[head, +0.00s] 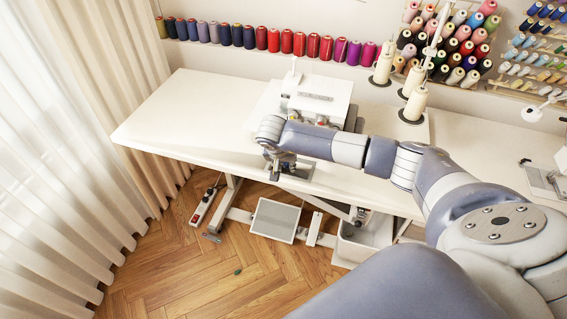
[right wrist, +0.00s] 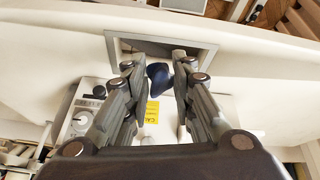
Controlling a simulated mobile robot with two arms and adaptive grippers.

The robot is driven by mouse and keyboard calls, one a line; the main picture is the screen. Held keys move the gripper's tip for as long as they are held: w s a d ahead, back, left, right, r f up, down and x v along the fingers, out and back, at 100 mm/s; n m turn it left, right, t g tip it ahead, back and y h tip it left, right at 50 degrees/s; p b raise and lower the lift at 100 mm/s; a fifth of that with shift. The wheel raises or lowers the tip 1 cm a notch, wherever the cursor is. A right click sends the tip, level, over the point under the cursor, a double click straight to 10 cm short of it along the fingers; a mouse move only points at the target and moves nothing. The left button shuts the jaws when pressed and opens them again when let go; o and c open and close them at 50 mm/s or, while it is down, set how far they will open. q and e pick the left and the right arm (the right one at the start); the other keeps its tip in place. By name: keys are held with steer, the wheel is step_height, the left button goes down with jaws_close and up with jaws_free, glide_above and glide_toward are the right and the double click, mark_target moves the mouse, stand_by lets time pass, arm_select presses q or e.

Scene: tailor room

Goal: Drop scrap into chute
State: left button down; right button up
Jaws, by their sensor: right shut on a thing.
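My right gripper (head: 280,165) is above the front part of the white table, in front of the sewing machine. In the right wrist view the right gripper (right wrist: 159,72) is shut on a dark blue scrap (right wrist: 159,76), held between its fingertips. The chute shows there as a rectangular opening with a grey frame (right wrist: 211,58) in the tabletop, just beyond and partly behind the fingers. I cannot tell how high the scrap is above the opening. My left gripper is not in view.
The white sewing machine (head: 318,95) stands behind the gripper. Thread cones (head: 414,103) stand to its right. The white table (head: 180,115) is clear on the left. A pedal (head: 275,220) and a white bin (head: 362,240) are below. A small dark piece (head: 238,271) lies on the floor.

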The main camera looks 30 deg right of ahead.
steer(key=f, duration=0.1)
steer(key=w+d+f+b, duration=0.1)
steer(key=d+f+b, duration=0.1)
steer(key=shift+w, duration=0.3)
steer(key=shift+w+d+f+b, duration=0.45)
steer(key=shift+w+d+b, duration=0.1)
steer(key=shift+b, duration=0.3)
steer(key=o, duration=0.7)
steer(key=v, duration=1.2)
steer(key=shift+s, duration=0.1)
